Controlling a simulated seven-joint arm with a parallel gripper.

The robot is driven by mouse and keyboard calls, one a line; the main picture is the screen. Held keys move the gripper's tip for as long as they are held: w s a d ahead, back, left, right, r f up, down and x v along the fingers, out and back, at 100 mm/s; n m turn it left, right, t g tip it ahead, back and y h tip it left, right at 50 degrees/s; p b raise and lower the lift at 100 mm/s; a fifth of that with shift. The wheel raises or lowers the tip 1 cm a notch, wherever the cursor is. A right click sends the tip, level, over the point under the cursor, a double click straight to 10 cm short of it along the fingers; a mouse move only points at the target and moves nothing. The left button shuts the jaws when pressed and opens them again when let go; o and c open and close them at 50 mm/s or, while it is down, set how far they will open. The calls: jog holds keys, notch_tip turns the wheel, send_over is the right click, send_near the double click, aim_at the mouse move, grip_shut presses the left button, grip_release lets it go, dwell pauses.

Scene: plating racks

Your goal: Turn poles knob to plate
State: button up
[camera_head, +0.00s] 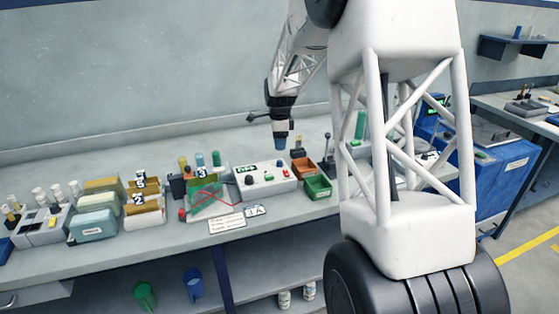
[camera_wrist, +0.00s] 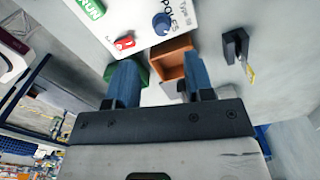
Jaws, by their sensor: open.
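In the wrist view, the blue POLES knob (camera_wrist: 161,24) sits on the white face of a control box (camera_wrist: 136,18), beside the lettering POLES. A red switch (camera_wrist: 124,42) and a green RUN sign are on the same face. My gripper (camera_wrist: 161,72) is open and empty, its two blue fingers apart from the knob. In the head view, my gripper (camera_head: 281,143) hangs above the back right part of the control box (camera_head: 266,188). The knob's pointer direction is too small to read.
An orange-brown bin (camera_head: 304,174) and a green bin (camera_head: 318,194) stand right of the box. Left of it are a tank with red wires (camera_head: 209,205) and number-tagged racks (camera_head: 141,218). Upright posts stand near the bins. The front bench strip is mostly clear.

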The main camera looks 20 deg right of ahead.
aim_at(280, 161)
jog(key=shift+w+d+f, duration=0.1)
jog(key=shift+w, duration=0.05)
jog(key=shift+f, duration=0.1)
jog(key=shift+f, duration=3.8)
grip_shut()
